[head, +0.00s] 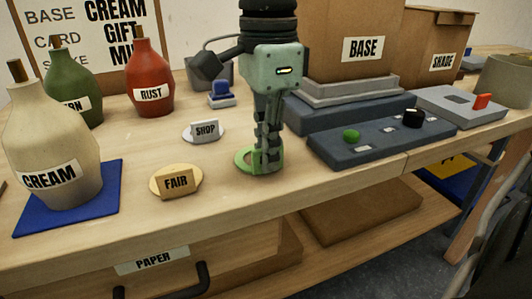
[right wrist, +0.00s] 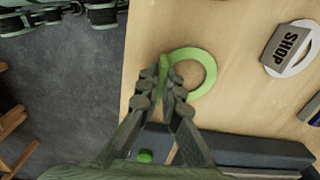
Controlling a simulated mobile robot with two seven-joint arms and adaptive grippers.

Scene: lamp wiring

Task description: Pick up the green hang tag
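The green hang tag (head: 243,160) lies on the wooden table, a flat ring with a raised strip. In the right wrist view its ring (right wrist: 211,68) shows just beyond my fingertips. My right gripper (head: 266,168) points down over the tag, with its fingertips low at the ring. In the right wrist view the fingers (right wrist: 163,78) are drawn close together, one on each side of the green strip, and appear shut on it. The fingers hide part of the tag in the head view. My left gripper is not in view.
The SHOP tag (head: 203,132) and FAIR tag (head: 176,182) stand left of the gripper. CREAM (head: 57,140) and RUST (head: 150,80) bottles stand farther left. A dark blue-grey tray (head: 340,153) with a green knob (head: 351,135) sits close on the right. The table's front edge is near.

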